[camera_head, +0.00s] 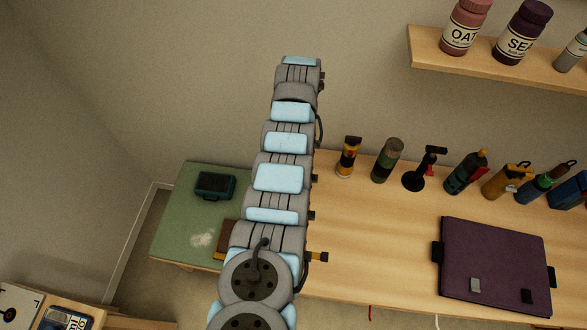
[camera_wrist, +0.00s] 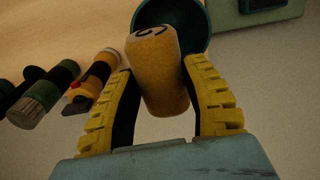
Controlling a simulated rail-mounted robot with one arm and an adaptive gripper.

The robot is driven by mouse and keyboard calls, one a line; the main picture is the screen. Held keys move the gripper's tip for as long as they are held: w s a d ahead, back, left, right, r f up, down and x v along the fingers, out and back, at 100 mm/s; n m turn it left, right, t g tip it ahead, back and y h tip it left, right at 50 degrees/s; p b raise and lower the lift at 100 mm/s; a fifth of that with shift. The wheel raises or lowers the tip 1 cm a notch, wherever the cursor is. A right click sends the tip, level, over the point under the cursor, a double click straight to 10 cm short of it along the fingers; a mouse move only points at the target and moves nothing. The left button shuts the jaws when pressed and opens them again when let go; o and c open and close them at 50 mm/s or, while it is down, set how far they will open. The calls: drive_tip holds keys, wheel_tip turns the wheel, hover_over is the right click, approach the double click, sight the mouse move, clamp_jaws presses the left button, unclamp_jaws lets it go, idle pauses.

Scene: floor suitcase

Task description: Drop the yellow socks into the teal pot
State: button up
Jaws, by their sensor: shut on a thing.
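In the wrist view the yellow socks (camera_wrist: 158,75) are a rolled bundle with a dark mark on the end. My gripper (camera_wrist: 160,66) is shut on them, one yellow ridged finger on each side. The teal pot (camera_wrist: 196,35) shows beyond the socks as a round, open rim. The socks overlap its near left part in the picture; the gap between them cannot be told. In the head view I cannot make out the pot or the socks, and my arm covers the middle of the picture.
Several bottles and cans (camera_head: 387,160) stand along the back of the wooden table (camera_head: 370,230). A purple folder (camera_head: 495,265) lies at the right. A dark teal case (camera_head: 215,185) lies on a green surface (camera_head: 180,215) at the left. A shelf (camera_head: 460,65) with jars hangs above.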

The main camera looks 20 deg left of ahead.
wheel_tip(320, 180, down, 5)
drive_tip(key=b, duration=0.2)
drive_tip(key=shift+f+b, duration=0.15)
drive_tip(key=shift+b, duration=0.25)
drive_tip(key=o, duration=1.2)
drive_tip(key=shift+c, duration=0.2)
wheel_tip(320, 180, up, 12)
drive_tip(key=shift+r, duration=0.1)
